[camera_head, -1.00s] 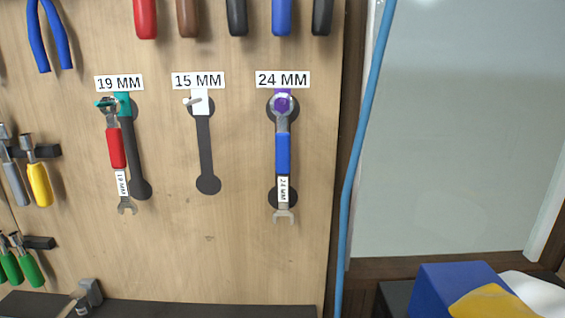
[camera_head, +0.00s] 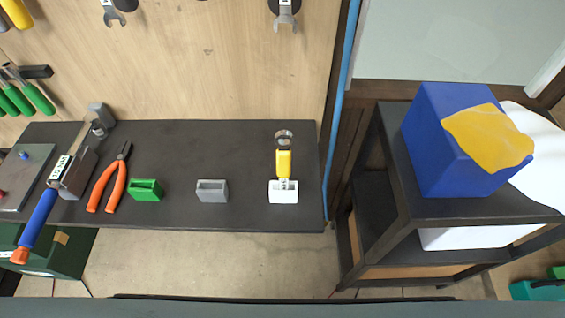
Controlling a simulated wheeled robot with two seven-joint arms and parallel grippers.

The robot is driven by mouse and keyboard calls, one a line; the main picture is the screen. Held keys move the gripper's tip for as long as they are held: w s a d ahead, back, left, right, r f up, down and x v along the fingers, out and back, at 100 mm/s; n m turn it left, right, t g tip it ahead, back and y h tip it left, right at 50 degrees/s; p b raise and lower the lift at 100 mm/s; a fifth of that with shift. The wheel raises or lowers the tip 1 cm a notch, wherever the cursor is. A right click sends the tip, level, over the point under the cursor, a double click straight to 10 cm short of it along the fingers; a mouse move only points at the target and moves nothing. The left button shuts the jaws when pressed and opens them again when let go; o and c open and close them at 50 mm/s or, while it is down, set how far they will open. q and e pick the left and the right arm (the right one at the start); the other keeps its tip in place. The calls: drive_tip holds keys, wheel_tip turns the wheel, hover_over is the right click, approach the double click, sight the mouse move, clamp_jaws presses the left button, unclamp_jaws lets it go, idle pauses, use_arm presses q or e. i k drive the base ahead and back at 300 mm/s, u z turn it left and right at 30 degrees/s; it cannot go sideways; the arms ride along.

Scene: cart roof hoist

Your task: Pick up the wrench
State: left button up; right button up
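A wrench with a yellow handle (camera_head: 284,163) stands upright in a small white holder (camera_head: 284,196) on the dark workbench. Its grey ring end (camera_head: 284,138) points up; its lower end is hidden in the holder. A small label on it is too small to read. Neither of my grippers is in view.
On the workbench (camera_head: 240,140) are a grey holder (camera_head: 212,190), a green holder (camera_head: 146,190), orange pliers (camera_head: 108,183) and a long blue-handled tool (camera_head: 40,220) at the left. A blue box (camera_head: 450,165) with a yellow cloth (camera_head: 490,136) sits on a cart at the right.

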sight(284, 152)
drive_tip(key=k, duration=0.4)
drive_tip(key=u, duration=2.2)
drive_tip(key=i, duration=1.05)
drive_tip(key=z, duration=2.85)
